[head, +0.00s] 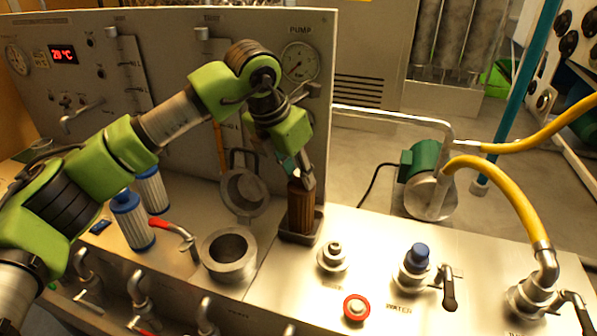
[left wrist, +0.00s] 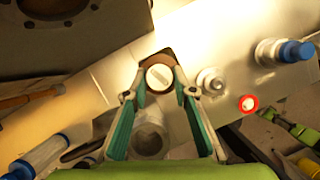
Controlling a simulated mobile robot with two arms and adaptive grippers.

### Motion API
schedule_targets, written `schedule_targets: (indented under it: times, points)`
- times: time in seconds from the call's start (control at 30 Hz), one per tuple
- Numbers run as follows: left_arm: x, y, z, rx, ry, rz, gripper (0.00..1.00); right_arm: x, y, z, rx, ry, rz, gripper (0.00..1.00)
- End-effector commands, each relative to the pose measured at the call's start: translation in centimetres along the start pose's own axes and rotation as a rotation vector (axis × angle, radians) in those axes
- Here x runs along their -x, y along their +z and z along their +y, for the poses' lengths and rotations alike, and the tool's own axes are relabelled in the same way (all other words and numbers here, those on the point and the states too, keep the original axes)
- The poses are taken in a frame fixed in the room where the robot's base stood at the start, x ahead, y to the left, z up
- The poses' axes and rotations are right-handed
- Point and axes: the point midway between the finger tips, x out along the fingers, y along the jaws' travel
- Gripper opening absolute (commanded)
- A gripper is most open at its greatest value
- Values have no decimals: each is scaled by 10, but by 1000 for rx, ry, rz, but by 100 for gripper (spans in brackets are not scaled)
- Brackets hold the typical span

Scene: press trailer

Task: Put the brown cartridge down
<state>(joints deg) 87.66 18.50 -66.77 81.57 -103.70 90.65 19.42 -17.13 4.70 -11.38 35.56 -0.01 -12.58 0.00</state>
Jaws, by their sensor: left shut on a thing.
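The brown cartridge (head: 301,210) stands upright, with its lower end in a small dark square tray (head: 290,236) on the metal bench. My left gripper (head: 302,180) is above it, pointing down, shut on its top end. In the left wrist view, the cartridge's pale round cap (left wrist: 158,77) shows between the two fingertips of my left gripper (left wrist: 160,94). Whether the cartridge's base touches the tray floor is hidden by the tray wall. My right gripper is not in the head view.
An open metal housing (head: 230,254) with a red-handled lever (head: 166,225) stands left of the tray. Two blue-capped white filters (head: 133,222) stand further left. A metal fitting (head: 333,257), a red button (head: 356,308) and a blue-topped valve (head: 416,256) are on the right. A panel rises behind.

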Motion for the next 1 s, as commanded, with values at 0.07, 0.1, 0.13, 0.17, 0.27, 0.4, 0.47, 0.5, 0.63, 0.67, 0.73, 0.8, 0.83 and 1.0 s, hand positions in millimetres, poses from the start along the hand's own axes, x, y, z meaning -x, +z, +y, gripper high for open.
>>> schedule_targets:
  times: [0.07, 0.1, 0.13, 0.17, 0.27, 0.4, 0.47, 0.5, 0.63, 0.67, 0.73, 0.8, 0.83, 1.0]
  points:
    - [0, 0, 0, 0, 0, -2, 0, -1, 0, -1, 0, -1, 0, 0]
    - [-1, 0, 0, 0, 0, -2, 0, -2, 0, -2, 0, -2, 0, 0]
    - [-2, -1, 0, 0, 0, -2, 0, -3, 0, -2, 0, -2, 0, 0]
    - [-3, -1, 0, 0, 0, -2, 0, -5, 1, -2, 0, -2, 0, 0]
    - [-3, -1, 0, 0, 0, 0, 42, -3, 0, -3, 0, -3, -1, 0]
    - [-3, -1, 0, 0, 0, 0, 42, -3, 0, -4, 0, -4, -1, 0]
    - [-3, -1, 0, 0, 0, 0, 42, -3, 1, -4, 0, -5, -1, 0]
    - [-2, -1, 0, 0, 0, 0, 42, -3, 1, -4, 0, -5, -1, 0]
    - [0, 0, 0, 0, 0, 0, 42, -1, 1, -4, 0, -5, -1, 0]
    - [2, 1, 0, 0, 0, 0, 42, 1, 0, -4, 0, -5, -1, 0]
    - [7, 1, 0, 0, 1, -2, 42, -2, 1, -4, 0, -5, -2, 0]
    - [18, 1, 0, 0, 2, -4, 42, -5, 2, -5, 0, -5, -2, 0]
    - [23, 1, 0, -1, 2, -4, 42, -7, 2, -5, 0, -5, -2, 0]
    - [62, 0, 1, 0, 3, -4, 42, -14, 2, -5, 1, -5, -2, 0]
